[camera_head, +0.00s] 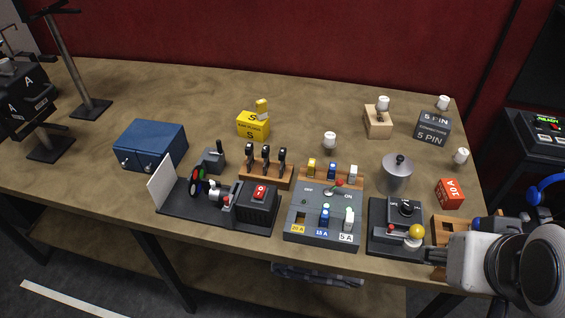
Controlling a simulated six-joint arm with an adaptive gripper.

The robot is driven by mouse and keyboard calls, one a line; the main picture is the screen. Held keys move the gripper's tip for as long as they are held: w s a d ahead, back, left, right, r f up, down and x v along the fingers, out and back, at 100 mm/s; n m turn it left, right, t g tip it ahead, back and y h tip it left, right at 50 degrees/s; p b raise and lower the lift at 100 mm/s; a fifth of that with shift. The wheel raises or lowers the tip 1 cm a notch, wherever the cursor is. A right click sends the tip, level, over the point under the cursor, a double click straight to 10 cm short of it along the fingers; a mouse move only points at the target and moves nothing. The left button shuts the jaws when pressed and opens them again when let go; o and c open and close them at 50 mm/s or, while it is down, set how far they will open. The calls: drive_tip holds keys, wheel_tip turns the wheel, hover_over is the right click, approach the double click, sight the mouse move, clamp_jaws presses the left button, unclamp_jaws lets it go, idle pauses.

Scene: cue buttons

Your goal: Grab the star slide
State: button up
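Three dark upright pieces, a left one (249,152), a middle one (265,156) and a right one (282,158), stand in a row in a wooden rack (264,178) near the middle of the table. They may be the slides, but any markings are too small to read, so I cannot tell which one bears a star. In front of the rack is a dark bench device (258,205) with a red switch, a coloured wheel (195,182) and a white screen (162,184).
A grey switch panel (323,229) stands right of the bench device. A blue box (150,145) is at the left and a yellow block (253,125) behind the rack. A metal canister (397,175) and a red block (450,194) stand at the right.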

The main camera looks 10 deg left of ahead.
drive_tip(key=w+r+n+t, duration=0.15)
drive_tip(key=w+r, duration=0.25)
drive_tip(key=w, duration=0.5)
drive_tip(key=w+r+n+t, duration=0.1)
drive_tip(key=w+r+t, duration=0.2)
drive_tip(key=w, duration=0.6)
drive_tip(key=w+r+n+t, duration=0.2)
drive_tip(key=w+r, duration=0.2)
drive_tip(key=w, duration=0.5)
drive_tip(key=w+a+n+y, duration=0.3)
drive_tip(key=w+a, duration=0.2)
drive_tip(key=w, duration=0.3)
drive_tip(key=w+a+f+n+y, duration=0.3)
drive_tip(key=w+a+y, duration=0.1)
drive_tip(key=a, duration=0.3)
drive_tip(key=n+g+y, duration=0.7)
drive_tip(key=g, duration=0.5)
approach(282, 152)
drive_tip(key=shift+w+a+f, duration=0.5)
drive_tip(key=shift+w+a, duration=0.25)
drive_tip(key=shift+a, duration=0.15)
drive_tip(key=shift+s+f+n+g, duration=0.25)
drive_tip(key=shift+s+f+g, duration=0.1)
drive_tip(key=shift+s+f, duration=0.1)
